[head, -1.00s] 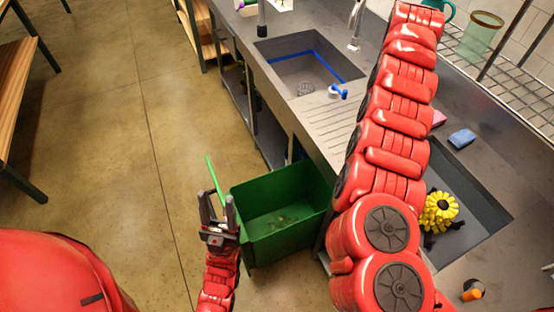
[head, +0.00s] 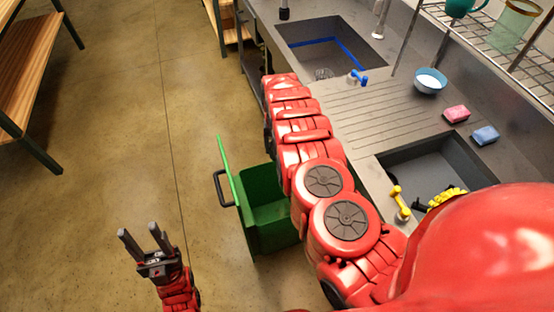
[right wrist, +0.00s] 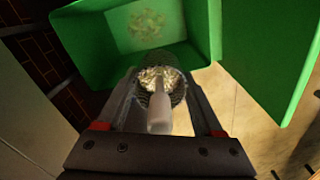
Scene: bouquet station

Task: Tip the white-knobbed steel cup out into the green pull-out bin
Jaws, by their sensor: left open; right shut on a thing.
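The green pull-out bin (head: 263,195) stands pulled out at the counter's front, partly hidden by my right arm in the head view. In the right wrist view the bin (right wrist: 85,45) is open below, with pale scraps on its floor. My right gripper (right wrist: 160,105) is shut on the white knob (right wrist: 160,112) of the steel cup (right wrist: 176,88). In the head view my right gripper and the cup are hidden. My left gripper (head: 142,240) is open and empty, left of the bin.
The counter holds two sinks (head: 335,58), a blue bowl (head: 430,81), a pink sponge (head: 456,113) and a blue sponge (head: 485,135). Wooden shelving (head: 32,70) stands at far left; the floor between is clear.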

